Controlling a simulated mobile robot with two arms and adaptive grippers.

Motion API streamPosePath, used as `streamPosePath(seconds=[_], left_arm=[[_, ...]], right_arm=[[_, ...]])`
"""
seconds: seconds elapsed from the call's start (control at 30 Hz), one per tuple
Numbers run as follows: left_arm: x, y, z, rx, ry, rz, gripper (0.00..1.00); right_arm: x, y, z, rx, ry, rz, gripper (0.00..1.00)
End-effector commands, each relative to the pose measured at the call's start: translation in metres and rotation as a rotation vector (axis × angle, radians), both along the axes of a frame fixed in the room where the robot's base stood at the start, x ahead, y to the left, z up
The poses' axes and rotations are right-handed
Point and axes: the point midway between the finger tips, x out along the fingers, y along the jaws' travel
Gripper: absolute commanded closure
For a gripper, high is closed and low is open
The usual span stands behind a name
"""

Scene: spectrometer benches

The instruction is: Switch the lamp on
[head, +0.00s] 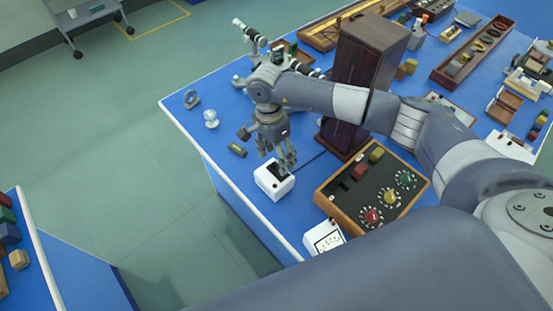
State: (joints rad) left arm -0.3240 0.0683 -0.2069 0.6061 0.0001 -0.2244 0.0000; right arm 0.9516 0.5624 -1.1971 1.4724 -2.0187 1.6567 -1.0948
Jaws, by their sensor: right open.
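A small white box (272,184) with a black switch-like part on top stands near the left edge of the blue bench (222,149). A dark cable runs from near it toward a tall dark brown housing (366,62), which may be the lamp; no glow shows on the side I see. My right gripper (287,164) points down, open and empty, over the far side of the white box. I cannot tell whether its fingers touch the box. The switch's position is too small to read. My left gripper is not in view.
A wooden control box (336,202) with several coloured knobs stands right of the white box, and a white meter (323,237) is in front of it. My right arm crosses in front of the brown housing.

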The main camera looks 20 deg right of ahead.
Motion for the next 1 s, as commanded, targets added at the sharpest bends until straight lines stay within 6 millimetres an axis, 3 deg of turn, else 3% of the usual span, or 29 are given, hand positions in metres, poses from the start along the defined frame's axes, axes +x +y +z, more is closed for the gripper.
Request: streamPosePath(seconds=[0.2, 0.33, 0.6, 0.67, 0.8, 1.0], left_arm=[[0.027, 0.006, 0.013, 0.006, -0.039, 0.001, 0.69], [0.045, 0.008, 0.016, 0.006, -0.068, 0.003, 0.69], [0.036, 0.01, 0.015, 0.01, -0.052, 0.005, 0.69], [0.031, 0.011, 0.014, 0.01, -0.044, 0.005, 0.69], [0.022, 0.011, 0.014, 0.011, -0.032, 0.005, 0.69], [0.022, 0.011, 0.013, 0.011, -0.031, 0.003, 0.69]], right_arm=[[-0.005, -0.001, -0.029, 0.0, 0.002, 0.0, 0.37], [-0.005, -0.001, -0.036, 0.0, 0.0, 0.002, 0.37], [-0.005, -0.002, -0.039, 0.0, 0.0, 0.002, 0.37], [-0.005, -0.002, -0.038, 0.0, 0.0, 0.002, 0.48], [-0.005, -0.001, -0.038, 0.0, 0.0, 0.002, 0.8], [-0.006, -0.002, -0.039, 0.002, -0.007, 0.002, 0.81]])
